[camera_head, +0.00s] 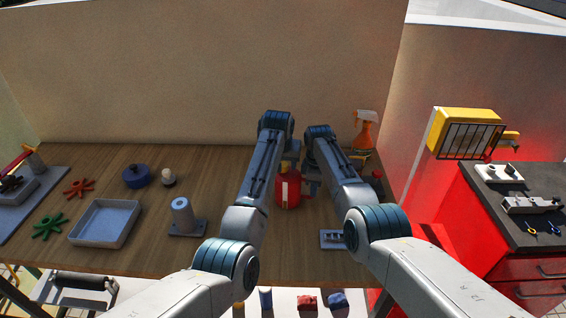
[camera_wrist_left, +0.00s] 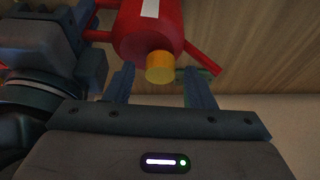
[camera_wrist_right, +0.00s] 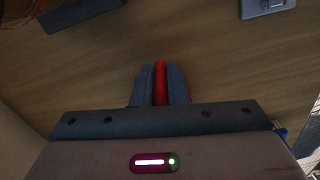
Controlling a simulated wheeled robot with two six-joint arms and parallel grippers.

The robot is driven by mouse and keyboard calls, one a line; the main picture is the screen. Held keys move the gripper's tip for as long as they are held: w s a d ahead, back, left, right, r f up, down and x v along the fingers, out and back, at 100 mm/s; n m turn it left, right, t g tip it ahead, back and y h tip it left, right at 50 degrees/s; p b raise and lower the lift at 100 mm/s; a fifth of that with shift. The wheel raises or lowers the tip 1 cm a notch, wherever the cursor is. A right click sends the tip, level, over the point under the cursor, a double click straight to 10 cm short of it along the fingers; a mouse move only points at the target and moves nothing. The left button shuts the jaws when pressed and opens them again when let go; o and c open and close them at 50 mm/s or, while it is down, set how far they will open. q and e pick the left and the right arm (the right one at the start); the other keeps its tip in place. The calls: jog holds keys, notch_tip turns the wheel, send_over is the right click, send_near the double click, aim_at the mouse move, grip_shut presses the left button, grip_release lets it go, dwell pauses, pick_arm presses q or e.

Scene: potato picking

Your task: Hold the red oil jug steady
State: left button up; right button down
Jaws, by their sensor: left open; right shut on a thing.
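The red oil jug (camera_head: 288,191) stands on the wooden table in the head view, with a pale label on its front. In the left wrist view the jug (camera_wrist_left: 150,25) shows its yellow cap (camera_wrist_left: 160,67) and red handle bars at the left. My left gripper (camera_head: 290,152) is open above the jug, its fingers on either side of the cap, with visible gaps. My right gripper (camera_head: 311,186) is at the jug's right side. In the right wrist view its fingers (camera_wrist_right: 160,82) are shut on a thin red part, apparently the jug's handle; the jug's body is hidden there.
An orange spray bottle (camera_head: 366,132) stands behind my right arm. A grey plate (camera_head: 333,240) lies in front. A pale cylinder on a base (camera_head: 181,215), a grey tray (camera_head: 76,236) and a blue pot (camera_head: 136,176) are left.

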pick_arm(q)
jog(key=c, duration=1)
jog(key=m+h, duration=0.1)
jog(key=m, duration=0.1)
jog(key=m+g+h, duration=0.1)
jog(key=m, duration=0.2)
jog(key=shift+a+m, duration=0.15)
jog(key=shift+m, duration=0.15)
jog(key=shift+w+m+g+h, duration=0.1)
jog(key=shift+m+g+h, duration=0.2)
jog(key=shift+m, duration=0.8)
jog(key=shift+w+m+g+h, duration=0.1)
jog(key=shift+m+g+h, duration=0.2)
jog(key=shift+m, duration=0.8)
jog(key=shift+s, duration=0.1)
